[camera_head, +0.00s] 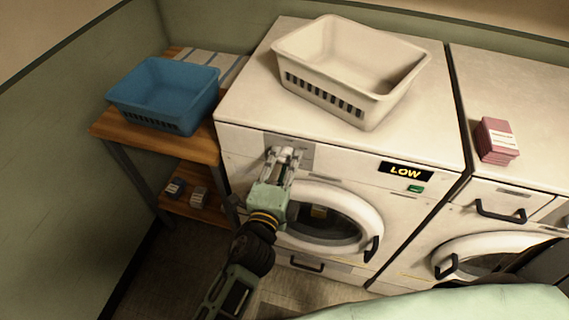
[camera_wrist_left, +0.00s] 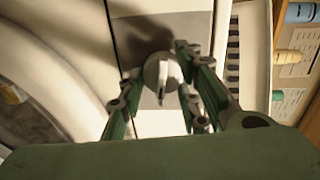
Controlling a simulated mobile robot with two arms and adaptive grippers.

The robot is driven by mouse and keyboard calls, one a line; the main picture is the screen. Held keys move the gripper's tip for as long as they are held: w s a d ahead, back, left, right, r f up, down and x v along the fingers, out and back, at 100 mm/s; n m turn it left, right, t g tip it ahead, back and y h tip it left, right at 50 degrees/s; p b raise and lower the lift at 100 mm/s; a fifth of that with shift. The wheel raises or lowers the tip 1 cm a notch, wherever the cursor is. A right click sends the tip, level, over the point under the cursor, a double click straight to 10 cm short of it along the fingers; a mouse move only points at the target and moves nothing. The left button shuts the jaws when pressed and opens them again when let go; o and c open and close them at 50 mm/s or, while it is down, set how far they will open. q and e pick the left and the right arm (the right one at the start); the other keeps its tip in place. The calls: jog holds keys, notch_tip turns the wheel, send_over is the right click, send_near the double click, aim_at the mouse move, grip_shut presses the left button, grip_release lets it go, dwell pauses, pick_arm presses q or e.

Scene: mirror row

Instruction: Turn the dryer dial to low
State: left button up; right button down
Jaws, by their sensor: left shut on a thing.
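The dryer (camera_head: 345,172) is the white front-loading machine at the left of the row, with a display (camera_head: 405,171) that reads LOW. Its dial (camera_wrist_left: 160,74) is a round light knob with a raised grip on a grey panel, seen in the left wrist view. My left gripper (camera_head: 285,156) is at this panel on the upper left of the dryer's front. Its fingers (camera_wrist_left: 160,88) stand on either side of the dial, shut on it. In the head view the fingers mostly hide the dial. My right gripper is not in view.
A white basket (camera_head: 325,85) stands on the dryer. A blue basket (camera_head: 155,88) stands on a wooden table (camera_head: 195,146) at the left. A second machine (camera_head: 510,200) with a pink stack (camera_head: 496,140) on top is at the right. A green button (camera_head: 415,189) sits below the display.

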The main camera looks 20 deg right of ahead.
pick_arm(q)
jog(key=shift+s+f, duration=0.15)
jog(key=shift+f, duration=0.45)
jog(key=o, duration=1)
jog(key=shift+o, duration=0.2)
jog(key=shift+r, duration=0.15)
jog(key=shift+r, duration=0.2)
jog(key=v, duration=1.1)
jog(key=shift+s+a, duration=0.25)
jog(key=shift+s, duration=0.1)
